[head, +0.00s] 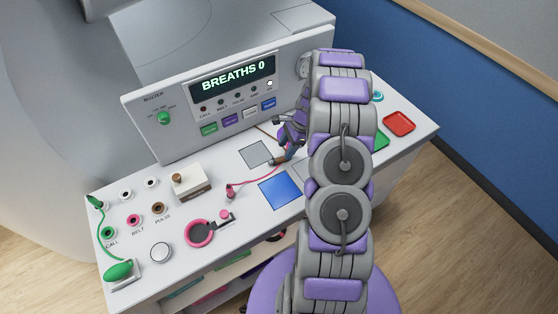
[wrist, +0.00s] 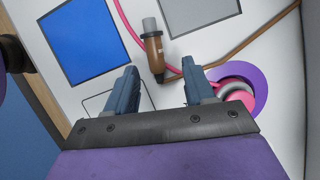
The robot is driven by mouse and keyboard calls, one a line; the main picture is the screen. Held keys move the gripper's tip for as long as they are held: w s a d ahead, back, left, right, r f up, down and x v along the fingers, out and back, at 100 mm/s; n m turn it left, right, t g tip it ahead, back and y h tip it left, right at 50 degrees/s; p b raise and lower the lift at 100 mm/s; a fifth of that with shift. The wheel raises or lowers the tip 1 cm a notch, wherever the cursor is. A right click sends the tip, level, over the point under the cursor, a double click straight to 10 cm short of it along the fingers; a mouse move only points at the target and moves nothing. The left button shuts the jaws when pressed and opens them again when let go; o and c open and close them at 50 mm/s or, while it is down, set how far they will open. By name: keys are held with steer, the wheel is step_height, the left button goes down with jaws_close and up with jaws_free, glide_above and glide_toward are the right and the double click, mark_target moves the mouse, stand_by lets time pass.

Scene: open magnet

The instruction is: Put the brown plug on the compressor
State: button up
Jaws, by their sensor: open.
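The brown plug (wrist: 154,54) has a grey tip and lies on the white console top in the wrist view, with a brown cord running off to the upper right. My gripper (wrist: 160,68) is open, and the plug shows between and just beyond its fingertips, with a gap on both sides. In the head view my gripper (head: 286,150) is low over the console by the brown plug (head: 277,162), partly hidden by my arm. No part is labelled compressor; a white box with a brown top fitting (head: 190,185) stands left of the middle, and I cannot tell if it is that.
A pink cord (wrist: 130,30) passes beside the plug. A blue square (head: 280,190) and grey square (head: 257,153) mark the console top. A brown-ringed PULSE socket (head: 158,208), a pink ring (head: 199,233) and a green bulb (head: 118,271) are at left. The upright panel reads BREATHS 0.

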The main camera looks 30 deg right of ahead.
mark_target(281, 158)
steer(key=x, duration=0.4)
steer(key=shift+s+a+f+b, duration=0.2)
steer(key=shift+a+f+b, duration=0.1)
steer(key=shift+b, duration=0.1)
jaws_close()
